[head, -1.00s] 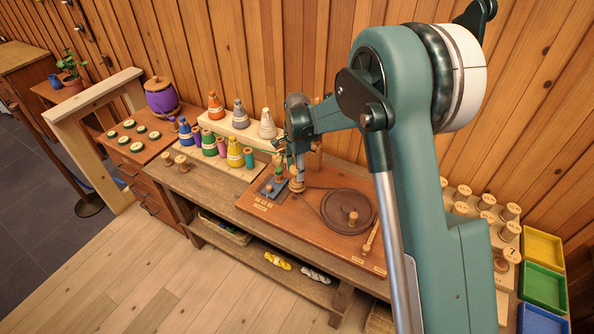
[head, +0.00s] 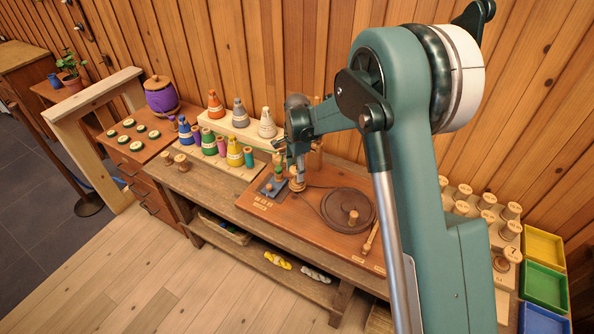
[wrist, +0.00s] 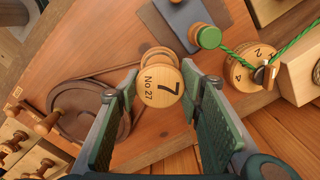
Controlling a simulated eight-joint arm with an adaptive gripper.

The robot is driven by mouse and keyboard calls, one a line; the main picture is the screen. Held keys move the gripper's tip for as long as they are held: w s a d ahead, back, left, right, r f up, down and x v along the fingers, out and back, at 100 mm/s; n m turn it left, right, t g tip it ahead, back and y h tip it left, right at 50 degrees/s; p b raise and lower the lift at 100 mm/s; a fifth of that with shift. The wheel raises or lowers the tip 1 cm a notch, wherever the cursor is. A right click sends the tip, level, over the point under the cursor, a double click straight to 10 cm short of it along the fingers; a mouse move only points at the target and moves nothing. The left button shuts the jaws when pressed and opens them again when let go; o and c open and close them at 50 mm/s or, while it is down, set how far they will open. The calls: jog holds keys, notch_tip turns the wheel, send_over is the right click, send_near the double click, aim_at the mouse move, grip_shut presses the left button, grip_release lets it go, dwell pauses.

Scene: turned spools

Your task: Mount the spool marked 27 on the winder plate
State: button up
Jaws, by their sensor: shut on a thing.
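My gripper (wrist: 157,110) has its two green-padded fingers on either side of a pale wooden spool (wrist: 158,86), whose end face reads "No 27" and a large 7. The fingers are shut on it, and its face points to the wrist camera. In the head view my gripper (head: 297,170) hangs over the brown winder board (head: 300,213), left of the dark wheel (head: 347,210). The wheel with its belt also shows in the wrist view (wrist: 88,110). Whether the spool's lower end touches anything is hidden.
A blue-grey plate (head: 272,187) lies on the board's left; a green-topped peg (wrist: 208,37) and green thread show near it in the wrist view. Coloured cones (head: 235,152) stand further left. Several pale spools (head: 487,201) stand right, beside coloured trays (head: 542,285).

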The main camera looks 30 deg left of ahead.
jog(key=shift+f, duration=0.15)
jog(key=o, duration=0.6)
notch_tip(320, 180, up, 11)
jog(key=p, duration=0.2)
dwell(1.3)
dwell(0.6)
jog(key=shift+d, duration=0.1)
